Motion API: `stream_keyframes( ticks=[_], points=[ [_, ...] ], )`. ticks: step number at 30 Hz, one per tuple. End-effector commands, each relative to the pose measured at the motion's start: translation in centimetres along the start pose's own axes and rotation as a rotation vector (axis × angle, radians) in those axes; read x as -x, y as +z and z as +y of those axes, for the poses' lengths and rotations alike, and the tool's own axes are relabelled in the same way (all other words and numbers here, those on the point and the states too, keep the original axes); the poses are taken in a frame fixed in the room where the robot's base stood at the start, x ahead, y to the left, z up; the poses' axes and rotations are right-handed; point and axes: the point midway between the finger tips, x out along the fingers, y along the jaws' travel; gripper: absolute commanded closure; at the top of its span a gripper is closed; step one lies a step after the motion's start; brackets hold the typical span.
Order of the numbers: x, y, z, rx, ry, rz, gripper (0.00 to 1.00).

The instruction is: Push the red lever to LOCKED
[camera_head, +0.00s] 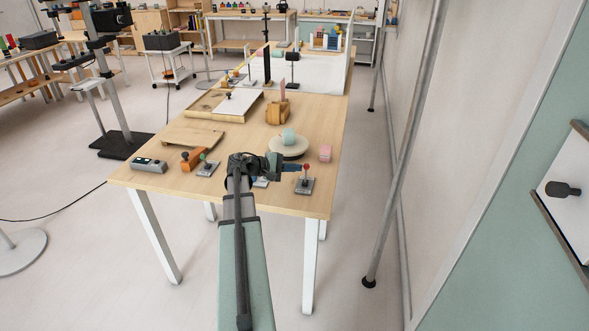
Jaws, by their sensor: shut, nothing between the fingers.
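The LOCKED marking is too small to read.
A round stand with a mint-coloured object (289,136) and a pink block (325,152) stand behind the red lever. An orange tool (190,160) and a grey box (149,165) lie at the left. A metal pole (398,165) rises right of the table.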

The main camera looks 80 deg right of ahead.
Motion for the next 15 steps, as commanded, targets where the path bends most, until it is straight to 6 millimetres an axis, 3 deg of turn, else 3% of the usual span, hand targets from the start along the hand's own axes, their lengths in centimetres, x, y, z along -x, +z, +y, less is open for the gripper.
stream_keyframes(
  ticks=[5, 15],
  points=[
    [2.0, 0.0, 0.2, 0.001, 0.001, 0.002, 1.0],
    [8.6, -0.1, 0.9, 0.001, 0.0, 0.003, 1.0]
  ],
)
